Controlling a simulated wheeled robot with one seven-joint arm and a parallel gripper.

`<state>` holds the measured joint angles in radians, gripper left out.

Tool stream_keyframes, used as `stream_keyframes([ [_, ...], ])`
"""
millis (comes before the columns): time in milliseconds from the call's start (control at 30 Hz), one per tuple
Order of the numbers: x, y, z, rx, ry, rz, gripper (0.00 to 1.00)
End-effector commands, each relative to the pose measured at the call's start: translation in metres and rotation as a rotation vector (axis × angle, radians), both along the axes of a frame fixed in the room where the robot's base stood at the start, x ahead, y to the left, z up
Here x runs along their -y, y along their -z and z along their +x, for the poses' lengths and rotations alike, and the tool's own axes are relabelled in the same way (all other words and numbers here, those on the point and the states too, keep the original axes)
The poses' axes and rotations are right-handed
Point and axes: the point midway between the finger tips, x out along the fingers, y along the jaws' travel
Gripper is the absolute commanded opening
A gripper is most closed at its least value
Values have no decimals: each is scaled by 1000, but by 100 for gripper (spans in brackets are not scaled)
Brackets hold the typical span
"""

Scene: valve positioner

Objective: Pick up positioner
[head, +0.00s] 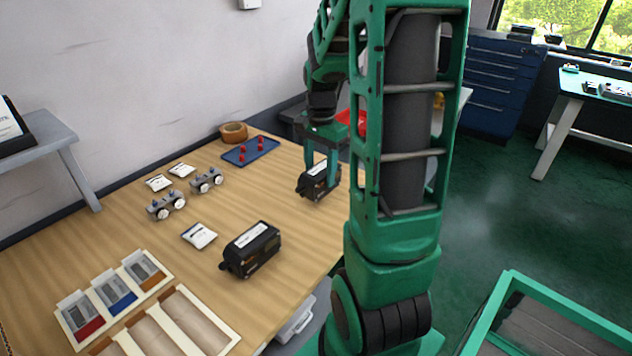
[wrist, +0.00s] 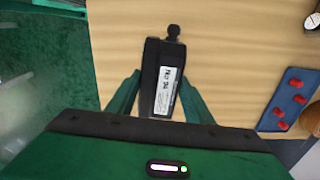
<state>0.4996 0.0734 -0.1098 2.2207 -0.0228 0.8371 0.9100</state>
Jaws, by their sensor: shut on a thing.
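A black positioner (head: 313,186) with a white label is at the far part of the wooden table, left of my arm. My gripper (head: 321,172) is shut on this positioner from above, with a green finger on each side. In the wrist view the positioner (wrist: 163,80) sits between the two fingers of my gripper (wrist: 160,98), its knob pointing away. I cannot tell whether it touches the table. A second black positioner (head: 250,250) with a white label lies nearer on the table, apart from my gripper.
The wooden table (head: 215,225) also carries a blue tray (head: 250,151) with red pieces, a tape roll (head: 233,131), two grey gauge units (head: 206,181), white cards (head: 199,235) and a compartment tray (head: 110,300). A green-framed cart (head: 560,318) stands at the lower right.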

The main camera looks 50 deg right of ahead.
Motion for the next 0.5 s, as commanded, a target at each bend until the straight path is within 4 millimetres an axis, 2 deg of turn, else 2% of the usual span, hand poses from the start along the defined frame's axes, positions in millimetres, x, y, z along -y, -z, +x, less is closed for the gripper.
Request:
stream_keyframes([
  [33,-6,-10,0,4,-3,-2,6],
  [300,-60,-42,-14,5,-5,-2,6],
  [500,-92,-61,-22,3,-4,-1,6],
])
